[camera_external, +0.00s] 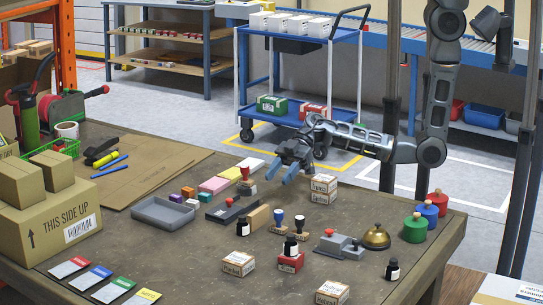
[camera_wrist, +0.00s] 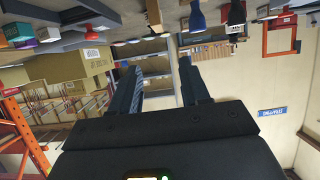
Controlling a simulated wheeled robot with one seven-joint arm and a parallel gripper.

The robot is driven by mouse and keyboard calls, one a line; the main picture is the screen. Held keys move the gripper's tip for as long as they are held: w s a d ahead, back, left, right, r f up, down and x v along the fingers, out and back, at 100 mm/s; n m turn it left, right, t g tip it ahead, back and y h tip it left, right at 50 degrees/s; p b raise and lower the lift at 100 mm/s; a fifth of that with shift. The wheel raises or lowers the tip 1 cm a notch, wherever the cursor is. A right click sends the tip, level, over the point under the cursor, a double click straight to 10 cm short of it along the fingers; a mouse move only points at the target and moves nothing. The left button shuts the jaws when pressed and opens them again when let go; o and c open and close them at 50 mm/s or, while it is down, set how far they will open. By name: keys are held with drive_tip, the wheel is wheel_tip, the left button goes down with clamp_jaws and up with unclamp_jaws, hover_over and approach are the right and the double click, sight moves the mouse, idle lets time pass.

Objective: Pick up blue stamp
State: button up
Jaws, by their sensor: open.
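The blue stamp (camera_external: 278,215) stands upright on the table, with a blue handle on a wooden base. It also shows at the top of the upside-down wrist view (camera_wrist: 197,18). A second, darker stamp (camera_external: 299,222) stands close to its right; it shows dark in the wrist view (camera_wrist: 235,14). A red-handled stamp (camera_external: 246,174) stands farther back to the left. My gripper (camera_external: 280,177) is open and empty, above the table and behind the blue stamp, apart from it. Its two dark fingers (camera_wrist: 158,88) are spread in the wrist view with nothing between them.
Dark ink bottles (camera_external: 243,227), a red box (camera_external: 290,263), small cartons (camera_external: 323,189) and a brass bell (camera_external: 376,237) crowd the nearby table. A grey tray (camera_external: 160,218) lies left. Coloured knobbed weights (camera_external: 415,229) stand right.

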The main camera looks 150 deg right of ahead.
drive_tip(key=shift+o, duration=0.5)
drive_tip(key=shift+o, duration=0.7)
